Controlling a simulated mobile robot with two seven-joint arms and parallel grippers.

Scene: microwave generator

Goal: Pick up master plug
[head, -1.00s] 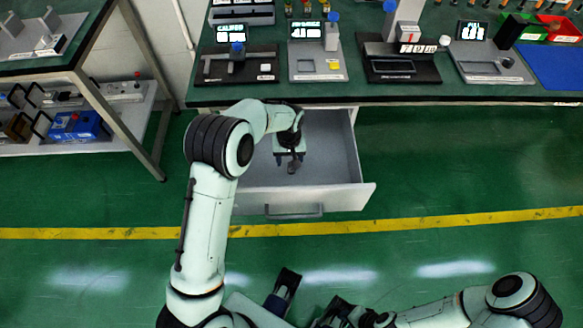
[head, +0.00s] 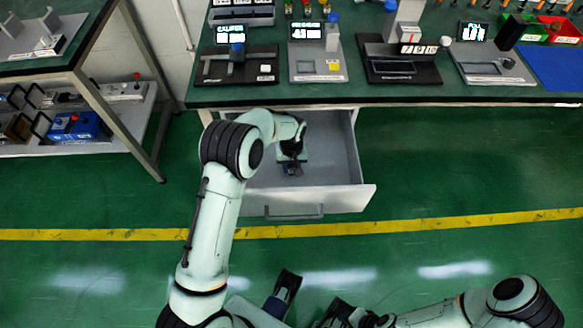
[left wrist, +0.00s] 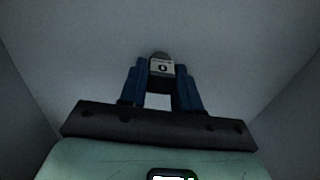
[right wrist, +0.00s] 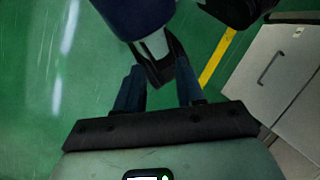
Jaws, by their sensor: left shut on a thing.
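The master plug (left wrist: 162,67) is a small grey block with a dark rounded top and a pale label marked "0". My left gripper (left wrist: 161,72) is shut on it, with a blue finger on each side, inside the open drawer (head: 335,150). In the head view the left gripper (head: 291,168) hangs over the drawer floor, and the plug is too small and dark there to make out clearly. I cannot tell whether the plug touches the floor. My right gripper (right wrist: 158,68) is open and empty, away from the drawer.
The green-topped bench (head: 330,95) stands above the drawer, with gauge stations such as the caliper station (head: 237,68) near its front edge. The drawer walls stand close around my left gripper. A shelf with a blue box (head: 77,127) is at left. Floor in front is clear.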

